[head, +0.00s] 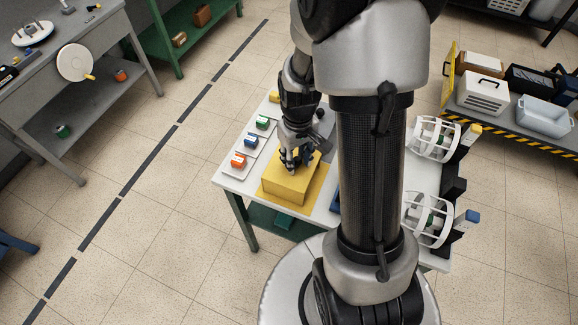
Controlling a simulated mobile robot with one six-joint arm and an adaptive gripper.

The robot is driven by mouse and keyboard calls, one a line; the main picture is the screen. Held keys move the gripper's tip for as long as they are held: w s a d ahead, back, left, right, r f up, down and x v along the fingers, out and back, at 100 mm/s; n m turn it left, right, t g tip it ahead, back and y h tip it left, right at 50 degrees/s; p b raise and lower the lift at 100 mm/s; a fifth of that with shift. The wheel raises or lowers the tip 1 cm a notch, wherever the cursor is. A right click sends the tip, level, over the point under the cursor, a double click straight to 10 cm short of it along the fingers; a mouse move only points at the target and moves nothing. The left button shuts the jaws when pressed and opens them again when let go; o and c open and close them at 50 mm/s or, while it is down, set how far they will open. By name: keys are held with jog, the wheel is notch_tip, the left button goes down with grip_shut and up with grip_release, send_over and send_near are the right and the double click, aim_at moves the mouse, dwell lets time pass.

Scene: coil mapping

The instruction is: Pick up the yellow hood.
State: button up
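The yellow hood (284,188) is a box-like yellow block on the white table (228,181), standing on a flat yellow area (321,193). My gripper (291,168) points down at the top of the hood, near its back half. The fingertips are at or just above the top face; I cannot tell whether they touch it. The fingers are small here, and I cannot tell whether they are open or shut on a part of the hood. My arm hides the table to the right of the hood.
Small orange (239,161), blue (251,141) and green (263,122) items stand on white plates along the table's left edge. A yellow item (274,97) stands behind them. White ribbed round frames (436,139) are at the right. Floor left of the table is clear.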

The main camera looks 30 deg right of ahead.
grip_shut()
jog(key=shift+r, duration=0.1)
dwell(0.3)
